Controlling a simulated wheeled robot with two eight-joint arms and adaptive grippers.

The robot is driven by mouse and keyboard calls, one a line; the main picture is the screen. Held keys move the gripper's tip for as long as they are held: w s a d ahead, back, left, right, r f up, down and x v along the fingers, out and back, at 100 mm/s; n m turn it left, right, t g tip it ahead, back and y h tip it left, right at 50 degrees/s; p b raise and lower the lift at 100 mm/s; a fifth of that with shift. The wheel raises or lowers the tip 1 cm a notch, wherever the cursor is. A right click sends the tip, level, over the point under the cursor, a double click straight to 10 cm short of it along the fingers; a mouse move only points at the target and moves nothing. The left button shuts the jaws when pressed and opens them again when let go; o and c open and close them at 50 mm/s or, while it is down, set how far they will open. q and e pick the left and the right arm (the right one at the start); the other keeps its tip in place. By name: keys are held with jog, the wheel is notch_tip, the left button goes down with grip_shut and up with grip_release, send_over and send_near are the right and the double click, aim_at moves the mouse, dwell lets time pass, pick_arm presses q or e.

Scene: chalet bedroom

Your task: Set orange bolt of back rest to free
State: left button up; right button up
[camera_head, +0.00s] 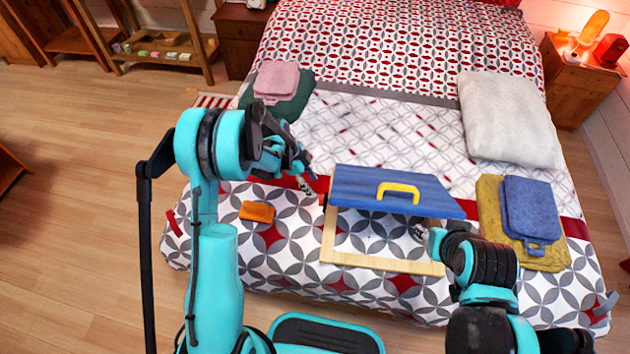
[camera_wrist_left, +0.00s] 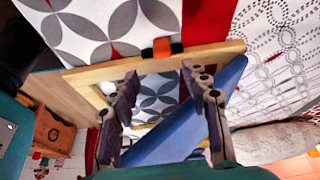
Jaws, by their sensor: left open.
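The back rest lies on the bed, with a blue panel (camera_head: 360,188) carrying a yellow handle (camera_head: 398,188) and a pale wooden frame (camera_head: 380,263). The panel is tilted up from the frame. The orange bolt (camera_wrist_left: 162,47) sits on the frame's side rail beside a black part in the left wrist view; in the head view it is tiny at the panel's left end. My left gripper (camera_head: 307,174) is open and empty, close to that end; its fingers (camera_wrist_left: 165,115) frame the blue panel, apart from the bolt. My right gripper (camera_head: 420,232) is by the panel's lower right edge; its fingers are mostly hidden.
An orange flat item (camera_head: 257,212) lies on the bed left of the frame. Folded yellow (camera_head: 540,260) and blue (camera_head: 530,205) cloths lie at right, below a white pillow (camera_head: 508,118). Pink and green folded cloths (camera_head: 276,82) lie beyond my left arm.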

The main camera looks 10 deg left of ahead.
aim_at(320, 197)
pick_arm(q)
jog(key=shift+m, duration=0.3)
jog(key=b+x, duration=0.1)
jog(key=x, duration=0.3)
jog(key=b+x, duration=0.2)
jog(key=x, duration=0.3)
jog(key=shift+w+a, duration=0.2)
jog(key=shift+a, duration=0.05)
grip_shut()
